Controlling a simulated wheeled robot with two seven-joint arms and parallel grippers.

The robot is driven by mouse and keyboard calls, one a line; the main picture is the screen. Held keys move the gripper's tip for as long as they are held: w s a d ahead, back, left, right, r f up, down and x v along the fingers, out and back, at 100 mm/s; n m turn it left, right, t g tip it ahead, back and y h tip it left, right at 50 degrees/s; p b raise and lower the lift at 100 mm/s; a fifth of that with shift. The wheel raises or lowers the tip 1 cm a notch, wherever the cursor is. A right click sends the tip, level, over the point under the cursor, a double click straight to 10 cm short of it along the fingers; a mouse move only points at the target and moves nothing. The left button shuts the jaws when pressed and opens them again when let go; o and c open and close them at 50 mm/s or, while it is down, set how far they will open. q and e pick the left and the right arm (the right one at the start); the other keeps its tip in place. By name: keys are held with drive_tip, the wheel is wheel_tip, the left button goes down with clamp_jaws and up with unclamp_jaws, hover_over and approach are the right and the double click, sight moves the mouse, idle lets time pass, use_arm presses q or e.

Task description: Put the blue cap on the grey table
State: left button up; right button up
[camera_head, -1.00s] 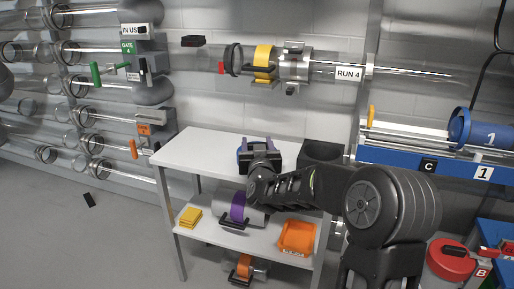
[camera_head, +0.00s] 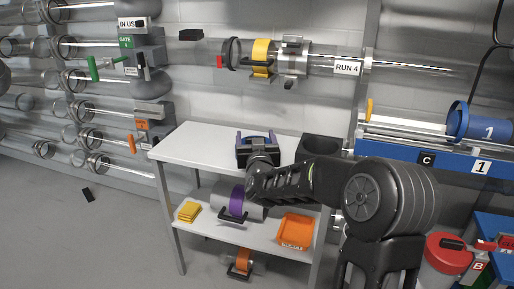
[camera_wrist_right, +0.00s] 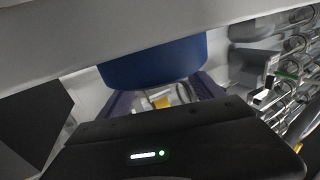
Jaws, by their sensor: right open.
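The blue cap (camera_wrist_right: 155,64) shows in the right wrist view, against the pale top of the grey table (camera_wrist_right: 60,45). In the head view the table (camera_head: 195,146) stands in the middle, and my right gripper (camera_head: 257,136) is over its top near the right side. The gripper is open, with its purple fingers apart. In the wrist view the fingers show on either side beyond the cap. Whether they touch it cannot be told. In the head view the cap is mostly or wholly hidden by the gripper. My left gripper is not in view.
A dark open box (camera_head: 320,149) stands at the table's right end. The lower shelf holds yellow pieces (camera_head: 189,211), a purple-banded tube part (camera_head: 237,200) and an orange tray (camera_head: 295,231). Tube runs line the wall behind. The table's left part is clear.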

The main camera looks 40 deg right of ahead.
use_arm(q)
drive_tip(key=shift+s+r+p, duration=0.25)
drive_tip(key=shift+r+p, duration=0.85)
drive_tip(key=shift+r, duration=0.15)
use_arm(e)
drive_tip(key=v, duration=1.1)
drive_tip(key=shift+s+a, duration=0.2)
drive_tip(key=shift+s, duration=0.15)
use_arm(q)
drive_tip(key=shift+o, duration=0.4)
use_arm(e)
drive_tip(key=shift+f, duration=0.15)
